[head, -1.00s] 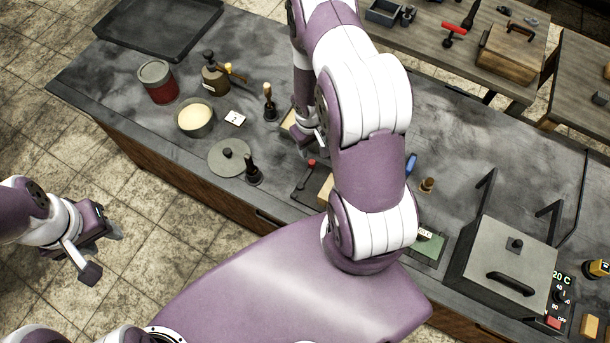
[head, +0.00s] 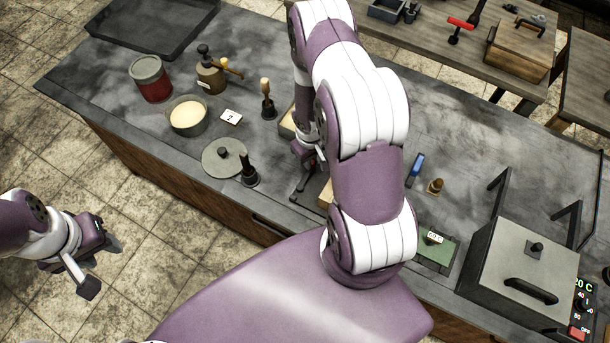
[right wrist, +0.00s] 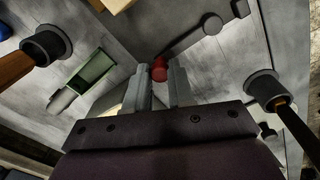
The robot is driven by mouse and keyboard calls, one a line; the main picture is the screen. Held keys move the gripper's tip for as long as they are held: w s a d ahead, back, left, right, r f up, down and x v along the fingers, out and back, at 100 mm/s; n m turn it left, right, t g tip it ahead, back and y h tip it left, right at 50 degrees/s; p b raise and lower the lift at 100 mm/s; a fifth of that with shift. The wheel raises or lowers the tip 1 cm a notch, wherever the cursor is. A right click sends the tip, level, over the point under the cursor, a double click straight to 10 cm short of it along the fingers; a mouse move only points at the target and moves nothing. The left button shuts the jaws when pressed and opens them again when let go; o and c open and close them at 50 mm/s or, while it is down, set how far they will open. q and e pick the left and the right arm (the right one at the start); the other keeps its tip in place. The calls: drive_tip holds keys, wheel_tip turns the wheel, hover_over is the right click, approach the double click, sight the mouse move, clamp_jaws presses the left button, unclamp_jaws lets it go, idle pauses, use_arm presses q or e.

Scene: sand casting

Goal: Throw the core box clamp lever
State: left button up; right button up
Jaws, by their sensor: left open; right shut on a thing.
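The clamp lever is a dark arm with a red knob (right wrist: 160,69) at its end, seen in the right wrist view. My right gripper (right wrist: 162,84) is shut on the red knob, its two pale fingers on either side of it. In the head view the right gripper (head: 309,160) is low over the bench, partly behind my own arm, and mostly covers the knob. The dark lever base (head: 302,186) shows just below it. A tan wooden block (head: 326,196) beside it is mostly hidden by my arm. My left gripper (head: 97,266) is open and empty, off the bench over the floor.
A green box (head: 437,246) and a large lidded heater (head: 522,268) are to the right.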

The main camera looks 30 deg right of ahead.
drive_tip(key=shift+w+a+n, duration=0.1)
drive_tip(key=shift+w+n, duration=0.2)
drive_tip(key=shift+n, duration=0.1)
drive_tip(key=shift+w+a+r+n+p, duration=0.1)
drive_tip(key=shift+w+a+n+p, duration=0.1)
drive_tip(key=shift+n+p, duration=0.25)
drive_tip(key=shift+w, duration=0.1)
drive_tip(key=shift+w+a+n, duration=0.1)
drive_tip(key=shift+w+n, duration=0.05)
drive_tip(key=shift+n, duration=0.2)
drive_tip(key=shift+w, duration=0.1)
drive_tip(key=shift+p, duration=0.3)
